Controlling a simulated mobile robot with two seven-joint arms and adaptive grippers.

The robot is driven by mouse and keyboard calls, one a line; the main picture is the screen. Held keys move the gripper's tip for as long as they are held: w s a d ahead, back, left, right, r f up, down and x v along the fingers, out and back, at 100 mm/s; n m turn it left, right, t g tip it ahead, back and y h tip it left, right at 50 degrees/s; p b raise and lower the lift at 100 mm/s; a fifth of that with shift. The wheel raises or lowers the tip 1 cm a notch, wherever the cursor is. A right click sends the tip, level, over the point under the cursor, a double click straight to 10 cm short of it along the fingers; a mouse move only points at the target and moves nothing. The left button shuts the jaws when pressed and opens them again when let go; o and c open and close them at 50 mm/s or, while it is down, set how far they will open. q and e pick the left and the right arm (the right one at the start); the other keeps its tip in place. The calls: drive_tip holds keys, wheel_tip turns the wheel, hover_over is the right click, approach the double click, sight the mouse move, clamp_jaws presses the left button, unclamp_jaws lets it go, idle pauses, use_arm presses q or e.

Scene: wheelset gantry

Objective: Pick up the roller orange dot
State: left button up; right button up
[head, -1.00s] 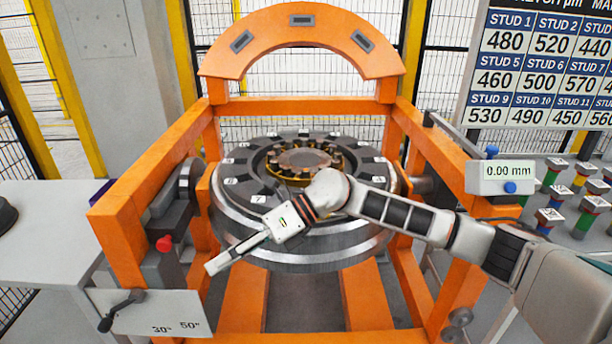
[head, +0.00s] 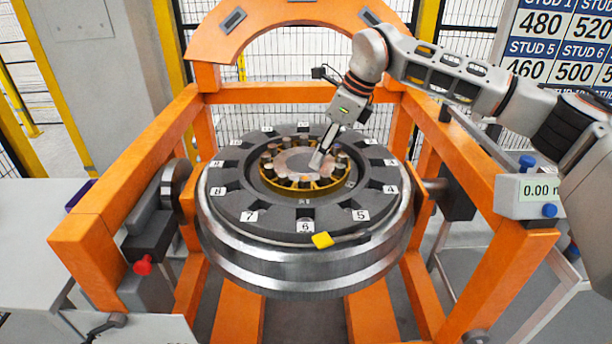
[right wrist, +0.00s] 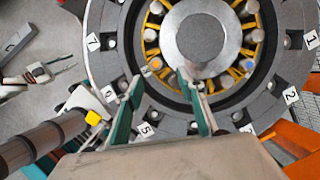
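Several rollers stand in a yellow cage around a grey central hub (right wrist: 200,40). My right gripper (head: 318,161) points down over the ring of rollers, near the hub's right side. In the right wrist view its green-padded fingers (right wrist: 162,82) are apart, with no roller clearly held. What looks like my left gripper (right wrist: 66,66) shows small at the left there, fingers apart, away from the wheel.
The dark ring (head: 232,205) with numbered labels surrounds the cage. A yellow-ended tool (head: 322,240) lies across its front edge. The orange gantry frame (head: 100,222) rises on both sides and behind. A gauge box (head: 515,193) stands at the right.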

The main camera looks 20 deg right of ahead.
sight(306, 178)
drive_tip(key=shift+w+f, duration=0.2)
drive_tip(key=shift+f, duration=0.05)
drive_tip(key=shift+s+a+f, duration=0.1)
drive_tip(key=shift+a+f, duration=0.55)
drive_tip(key=shift+f, duration=0.3)
drive_tip(key=p+x, duration=0.1)
drive_tip(key=x, duration=0.4)
drive_tip(key=shift+a, duration=0.15)
drive_tip(key=shift+r, duration=0.1)
clamp_jaws()
